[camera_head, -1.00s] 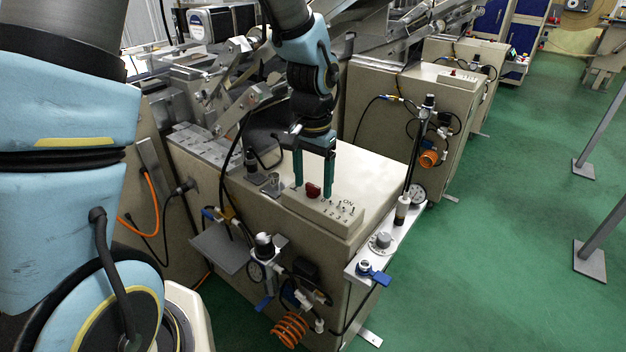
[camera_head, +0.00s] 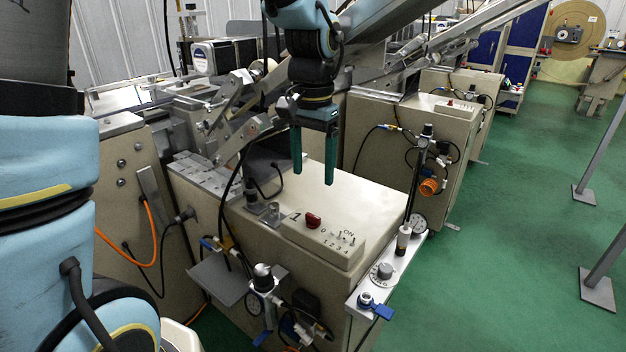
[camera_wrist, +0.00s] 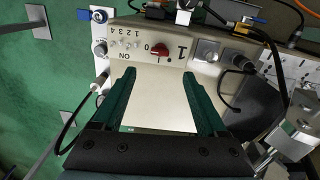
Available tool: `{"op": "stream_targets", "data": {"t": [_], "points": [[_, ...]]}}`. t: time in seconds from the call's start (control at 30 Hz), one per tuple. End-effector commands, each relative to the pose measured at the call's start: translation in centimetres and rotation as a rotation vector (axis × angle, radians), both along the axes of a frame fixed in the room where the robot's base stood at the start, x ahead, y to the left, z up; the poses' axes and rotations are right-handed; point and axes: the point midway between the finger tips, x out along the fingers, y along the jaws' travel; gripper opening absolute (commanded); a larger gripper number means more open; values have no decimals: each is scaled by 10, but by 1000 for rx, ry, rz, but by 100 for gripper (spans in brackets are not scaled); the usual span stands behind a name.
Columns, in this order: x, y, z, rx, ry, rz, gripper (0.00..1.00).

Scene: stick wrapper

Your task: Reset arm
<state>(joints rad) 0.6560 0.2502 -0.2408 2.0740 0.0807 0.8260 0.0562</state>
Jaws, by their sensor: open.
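My gripper (camera_head: 314,178) hangs fingers-down above the cream machine top in the head view. Its two green fingers are apart with nothing between them. In the wrist view the open fingers (camera_wrist: 158,100) frame bare machine top. The control panel (camera_head: 322,240) on the machine's front edge carries a red knob (camera_head: 313,220), a "1" label and small numbered toggle switches. The red knob also shows in the wrist view (camera_wrist: 159,50), beyond the fingertips. The fingers are apart from the panel.
Metal guide bars and linkages (camera_head: 232,125) stand left of my gripper. A silver valve plate (camera_head: 385,270) with gauge and post sits at the machine's right edge. Cables and a small shelf (camera_head: 217,277) hang in front. Green floor (camera_head: 500,230) is open at right.

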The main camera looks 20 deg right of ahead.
Motion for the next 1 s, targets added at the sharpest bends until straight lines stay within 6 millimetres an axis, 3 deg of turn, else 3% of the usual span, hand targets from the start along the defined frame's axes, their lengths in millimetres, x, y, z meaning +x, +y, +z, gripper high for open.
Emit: {"op": "stream_targets", "data": {"t": [0.47,0.57,0.67,0.83,0.9,1.0], "points": [[0,0,1,0,0,1,75],[6,11,1,-2,-4,31,75],[21,44,-3,-9,-13,128,75],[47,148,-13,-36,-50,431,75],[47,191,-17,-48,-68,565,75],[40,241,-22,-62,-91,723,75]]}}
